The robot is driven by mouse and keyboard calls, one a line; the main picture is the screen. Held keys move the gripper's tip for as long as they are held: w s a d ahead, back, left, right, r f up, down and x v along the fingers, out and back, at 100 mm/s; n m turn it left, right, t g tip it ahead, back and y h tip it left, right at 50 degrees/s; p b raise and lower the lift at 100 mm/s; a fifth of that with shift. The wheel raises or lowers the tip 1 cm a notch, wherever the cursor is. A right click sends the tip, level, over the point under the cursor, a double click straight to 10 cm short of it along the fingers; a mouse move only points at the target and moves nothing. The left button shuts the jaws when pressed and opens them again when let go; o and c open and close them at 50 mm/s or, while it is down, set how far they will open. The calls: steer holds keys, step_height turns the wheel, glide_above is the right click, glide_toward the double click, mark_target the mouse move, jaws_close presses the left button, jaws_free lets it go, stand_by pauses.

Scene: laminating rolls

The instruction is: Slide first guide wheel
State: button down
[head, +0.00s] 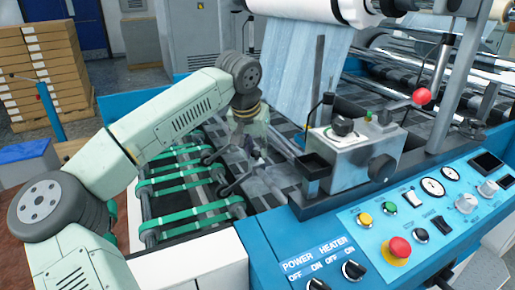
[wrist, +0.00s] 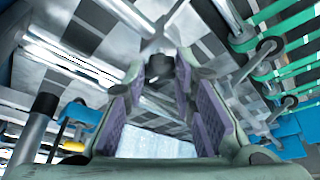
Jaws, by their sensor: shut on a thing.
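My gripper (head: 256,152) reaches down over the machine bed, between the green-belted rollers and the grey control box. In the wrist view, its two fingers with purple pads (wrist: 163,82) are closed around a small dark round part, which looks like a guide wheel (wrist: 159,70). The fingers hide part of it. In the head view this part is too small and covered to make out clearly. Two more dark round ends on arms, possibly guide wheels, show at the right of the wrist view (wrist: 267,47) and lower down (wrist: 289,102), apart from my fingers.
Green-belted rollers (head: 185,205) lie left of my gripper. The grey control box (head: 350,150) and a red-knobbed lever (head: 422,97) stand to the right. A blue control panel (head: 400,215) is in front. A film sheet (head: 300,65) hangs behind.

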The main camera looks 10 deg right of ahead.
steer(key=w, duration=0.2)
steer(key=w+a+p, duration=0.1)
steer(key=w, duration=0.2)
steer(key=w+p, duration=0.1)
steer(key=w, duration=0.1)
steer(key=shift+w+a, duration=0.2)
steer(key=shift+w, duration=0.15)
steer(key=c, duration=1.3)
jaws_free()
steer(key=shift+s, duration=0.1)
steer(key=v, duration=1.2)
steer(key=shift+s+f, duration=0.1)
